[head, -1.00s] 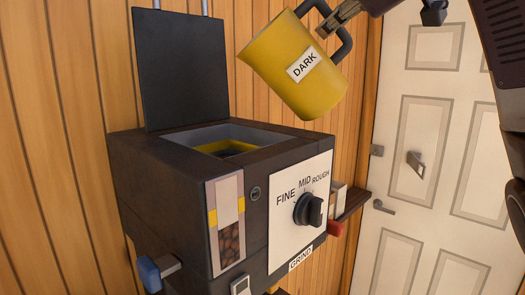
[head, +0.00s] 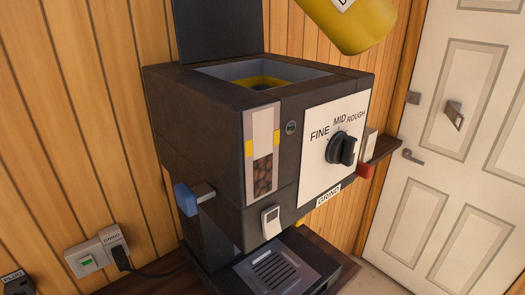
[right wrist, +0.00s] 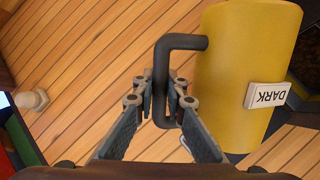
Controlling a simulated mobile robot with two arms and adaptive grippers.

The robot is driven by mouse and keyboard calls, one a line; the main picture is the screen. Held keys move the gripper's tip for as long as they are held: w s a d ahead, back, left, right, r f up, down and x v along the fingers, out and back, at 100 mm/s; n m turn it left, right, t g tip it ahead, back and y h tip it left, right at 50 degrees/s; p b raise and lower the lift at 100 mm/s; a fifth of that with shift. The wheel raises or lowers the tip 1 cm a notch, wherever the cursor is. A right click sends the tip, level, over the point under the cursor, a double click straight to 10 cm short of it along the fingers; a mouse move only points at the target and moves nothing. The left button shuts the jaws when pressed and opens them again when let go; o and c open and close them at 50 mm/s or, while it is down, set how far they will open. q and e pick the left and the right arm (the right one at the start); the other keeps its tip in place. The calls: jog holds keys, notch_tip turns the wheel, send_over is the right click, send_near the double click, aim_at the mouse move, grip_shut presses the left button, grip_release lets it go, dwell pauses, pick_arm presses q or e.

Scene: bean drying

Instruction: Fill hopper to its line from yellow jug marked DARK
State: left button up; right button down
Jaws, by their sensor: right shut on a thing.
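The grinder's hopper (head: 218,73) is open on top, with its dark lid (head: 217,30) raised behind it. A yellow band shows inside the opening. The front sight window (head: 262,122) shows brown beans (head: 263,175) in its lower part, with their top just under the yellow marks (head: 249,148). The yellow jug (head: 350,25) is tilted above and right of the hopper, cut off by the top edge. In the right wrist view the jug (right wrist: 230,90) shows its DARK label (right wrist: 266,95). My right gripper (right wrist: 161,88) is shut on its black handle. My left gripper is out of view.
The grind dial (head: 341,149) is on the grinder's front, above a drip tray (head: 275,267). A blue-ended lever (head: 186,199) sticks out at the left. Wall sockets (head: 97,250) with a plugged cable are lower left. A white door (head: 455,130) stands at the right.

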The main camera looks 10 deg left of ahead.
jog(key=shift+a+r, duration=0.15)
jog(key=shift+r, duration=0.4)
dwell(0.4)
jog(key=shift+s+a+r+n, duration=0.1)
jog(key=shift+r+n, duration=0.1)
jog(key=shift+n, duration=0.1)
jog(key=shift+r, duration=0.25)
jog(key=shift+a+r, duration=0.1)
jog(key=shift+a, duration=0.05)
dwell(0.5)
